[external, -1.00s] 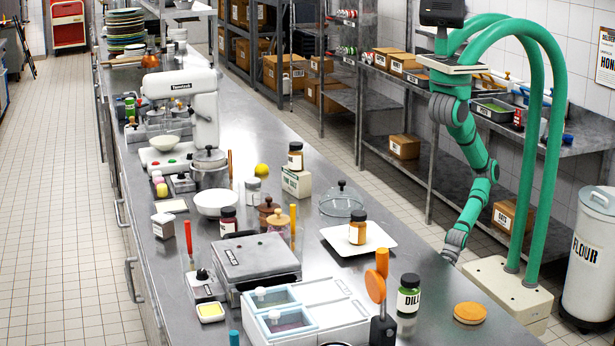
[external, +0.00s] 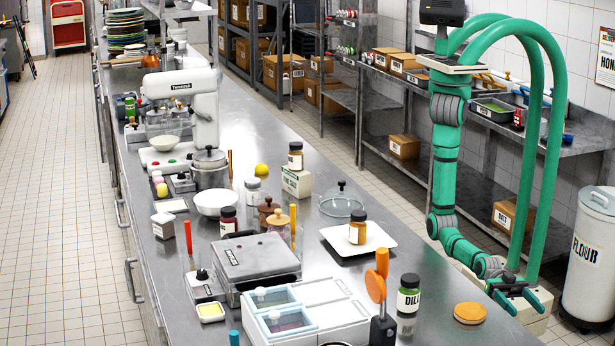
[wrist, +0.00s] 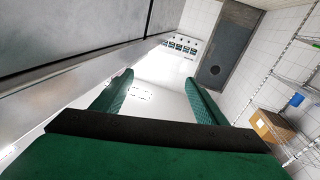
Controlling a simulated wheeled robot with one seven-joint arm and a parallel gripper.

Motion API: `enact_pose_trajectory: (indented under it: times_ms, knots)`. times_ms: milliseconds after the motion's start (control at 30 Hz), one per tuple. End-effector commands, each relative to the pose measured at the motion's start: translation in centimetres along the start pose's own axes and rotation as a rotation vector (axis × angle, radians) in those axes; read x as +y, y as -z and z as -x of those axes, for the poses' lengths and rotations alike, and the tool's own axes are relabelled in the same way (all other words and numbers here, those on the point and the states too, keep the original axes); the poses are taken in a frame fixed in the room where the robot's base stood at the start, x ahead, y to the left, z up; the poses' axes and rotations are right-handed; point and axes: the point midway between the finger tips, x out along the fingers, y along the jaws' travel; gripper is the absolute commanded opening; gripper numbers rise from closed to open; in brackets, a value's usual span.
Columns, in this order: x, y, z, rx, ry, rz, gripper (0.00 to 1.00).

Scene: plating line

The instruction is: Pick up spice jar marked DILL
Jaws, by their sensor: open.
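The spice jar marked DILL (external: 408,294) stands upright near the front right of the steel counter in the external view. It has a black lid, a white label and green contents. My gripper (external: 525,299) is to the right of the jar, beside the counter's right edge, apart from the jar. Its green fingers are spread and empty. In the wrist view my gripper (wrist: 160,95) shows its two fingers apart with nothing between them. The jar does not show in the wrist view.
An orange round disc (external: 470,312) lies between the jar and my gripper. An orange-paddled stand (external: 383,330) is close left of the jar. A white plate (external: 345,247) with a brown-contents jar (external: 358,228) lies behind. A flour bin (external: 590,255) stands at right.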

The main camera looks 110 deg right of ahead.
Motion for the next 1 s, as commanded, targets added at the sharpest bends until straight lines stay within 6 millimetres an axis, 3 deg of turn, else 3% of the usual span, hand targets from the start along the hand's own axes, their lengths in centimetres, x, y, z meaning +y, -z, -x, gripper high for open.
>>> enact_pose_trajectory:
  times_ms: [200, 567, 700, 1000]
  knots:
    - [-2.5, 3.9, -3.6, 0.060, 0.089, -0.080, 0.67]
    - [-4.4, 9.7, -7.2, 0.108, 0.167, -0.179, 0.67]
    - [-2.7, 12.6, -7.9, 0.107, 0.136, -0.223, 0.67]
    - [3.7, 14.9, -6.3, 0.066, -0.004, -0.248, 0.67]
